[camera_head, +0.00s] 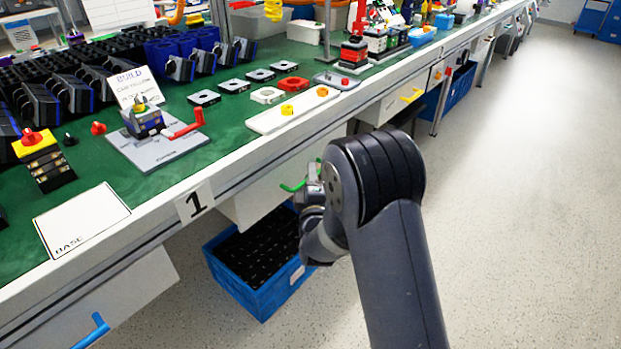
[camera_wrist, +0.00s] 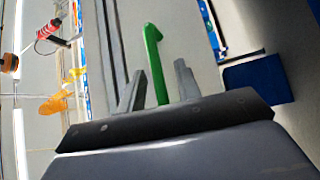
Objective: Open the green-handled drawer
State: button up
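The green handle (camera_head: 293,187) shows on a white drawer front (camera_head: 258,196) under the workbench, near the number 1 label. My gripper (camera_head: 312,180) is at that handle, partly hidden behind my own wrist in the head view. In the wrist view the green handle (camera_wrist: 154,58) runs between the two fingers of my gripper (camera_wrist: 159,68). The fingers stand apart, with a visible gap on each side of the handle. The drawer looks shut, though my arm hides part of that area.
A blue crate (camera_head: 262,299) with dark parts stands on the floor below the drawer. A blue-handled drawer (camera_head: 112,305) is at the near left and a yellow handle (camera_head: 412,95) is farther along. The workbench edge (camera_head: 245,160) runs above my gripper. Floor to the right is clear.

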jog(key=shift+c, duration=0.3)
grip_shut()
jog(key=shift+d, duration=0.1)
